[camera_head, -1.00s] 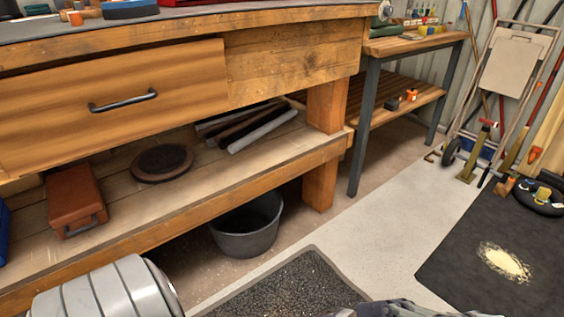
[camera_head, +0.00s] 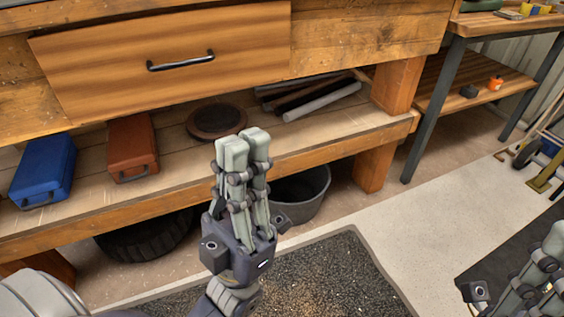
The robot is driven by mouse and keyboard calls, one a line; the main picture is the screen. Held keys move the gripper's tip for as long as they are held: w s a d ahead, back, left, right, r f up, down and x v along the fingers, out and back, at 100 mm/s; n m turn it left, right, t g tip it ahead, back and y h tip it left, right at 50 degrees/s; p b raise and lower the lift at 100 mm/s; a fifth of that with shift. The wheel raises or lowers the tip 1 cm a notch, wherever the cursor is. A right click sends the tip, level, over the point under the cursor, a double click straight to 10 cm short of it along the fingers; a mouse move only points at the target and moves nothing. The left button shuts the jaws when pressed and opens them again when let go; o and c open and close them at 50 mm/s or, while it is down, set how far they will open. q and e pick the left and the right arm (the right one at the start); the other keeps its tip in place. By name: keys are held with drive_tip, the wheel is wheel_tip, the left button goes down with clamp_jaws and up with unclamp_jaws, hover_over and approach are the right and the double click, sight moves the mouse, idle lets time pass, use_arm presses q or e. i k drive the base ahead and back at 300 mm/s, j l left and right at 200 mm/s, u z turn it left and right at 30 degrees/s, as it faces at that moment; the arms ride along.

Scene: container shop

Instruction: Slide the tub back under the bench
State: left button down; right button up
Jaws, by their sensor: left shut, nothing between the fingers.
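The dark grey tub (camera_head: 308,203) sits on the floor at the front edge of the bench's lower shelf (camera_head: 345,142), partly under it. Its left part is hidden behind my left gripper (camera_head: 245,143). The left gripper points up, with its fingers together and nothing between them. It is in front of the tub's left side in the picture; I cannot tell whether they touch. My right gripper (camera_head: 548,262) is at the lower right, cut off by the picture edge, well away from the tub; its finger opening cannot be made out.
A black tyre (camera_head: 148,238) lies under the shelf left of the tub. A bench leg (camera_head: 374,168) stands right of the tub. A dark speckled mat (camera_head: 335,268) lies in front. A blue case (camera_head: 43,170) and a red case (camera_head: 131,147) are on the shelf.

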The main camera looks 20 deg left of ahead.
sight(308, 188)
drive_tip(key=i+l+u, duration=0.4)
drive_tip(key=l, duration=0.25)
drive_tip(key=i+l+u, duration=0.15)
drive_tip(key=l, duration=0.2)
drive_tip(key=i+l+u, duration=0.2)
drive_tip(key=l, duration=0.15)
drive_tip(key=l+u, duration=0.2)
drive_tip(key=l, duration=0.2)
drive_tip(key=i+l+u, duration=0.2)
drive_tip(key=l, duration=0.2)
drive_tip(key=i+l, duration=0.1)
drive_tip(key=l, duration=1.15)
drive_tip(key=i+l, duration=0.15)
drive_tip(key=l, duration=0.5)
